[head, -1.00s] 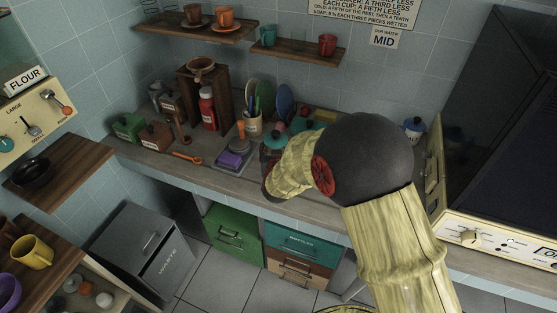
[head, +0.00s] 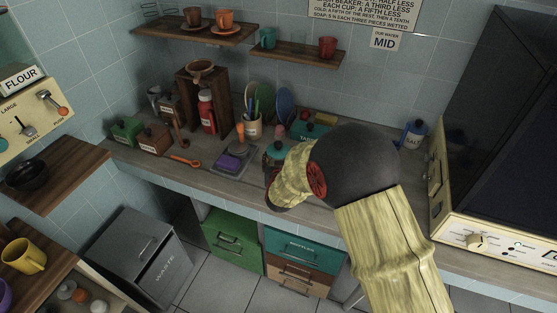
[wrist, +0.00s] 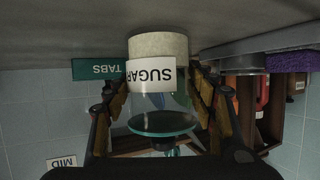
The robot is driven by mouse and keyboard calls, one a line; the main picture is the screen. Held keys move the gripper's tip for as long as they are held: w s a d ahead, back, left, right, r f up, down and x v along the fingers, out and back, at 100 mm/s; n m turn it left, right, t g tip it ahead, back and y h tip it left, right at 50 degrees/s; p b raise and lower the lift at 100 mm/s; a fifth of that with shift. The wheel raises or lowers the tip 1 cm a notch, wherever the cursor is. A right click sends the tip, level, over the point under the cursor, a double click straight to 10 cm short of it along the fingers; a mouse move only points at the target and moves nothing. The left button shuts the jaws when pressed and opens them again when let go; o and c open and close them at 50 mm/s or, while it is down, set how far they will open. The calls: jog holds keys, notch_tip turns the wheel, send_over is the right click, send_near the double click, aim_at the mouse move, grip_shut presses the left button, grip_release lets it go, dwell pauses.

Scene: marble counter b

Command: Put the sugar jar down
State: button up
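The sugar jar (wrist: 152,75) is clear glass with pale contents, a white SUGAR label and a teal lid (wrist: 163,123). It fills the space between the fingers of my gripper (wrist: 160,100) in the wrist view, which is upside down. The fingers lie against both its sides, so the gripper looks shut on it. The jar is upright, its base at or very close to the counter; I cannot tell if it touches.
A teal TABS box (head: 309,130) stands behind the jar. To its left are a tray with a purple sponge (head: 228,162) and a utensil cup (head: 252,128). A SALT jar (head: 413,136) is at the back right. Bare counter (head: 235,186) shows at the front left.

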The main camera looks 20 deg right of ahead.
jog(key=o, duration=0.4)
jog(key=shift+r, duration=0.25)
jog(key=p+v, duration=0.4)
jog(key=v, duration=0.8)
jog(key=s+a+r+n+g+y, duration=0.3)
jog(key=s+r, duration=0.5)
jog(key=r, duration=0.6)
jog(key=s+d+r+g, duration=0.1)
jog(key=s+d, duration=0.1)
jog(key=s, duration=0.5)
jog(key=s+d+r+g, duration=0.1)
jog(key=s+r+g, duration=0.1)
jog(key=s, duration=0.5)
jog(key=s+d+r+g, duration=0.1)
jog(key=s+d+r, duration=0.1)
jog(key=s, duration=0.6)
jog(key=shift+s+d+r, duration=0.1)
jog(key=shift+d+r, duration=0.05)
jog(key=shift+d, duration=0.15)
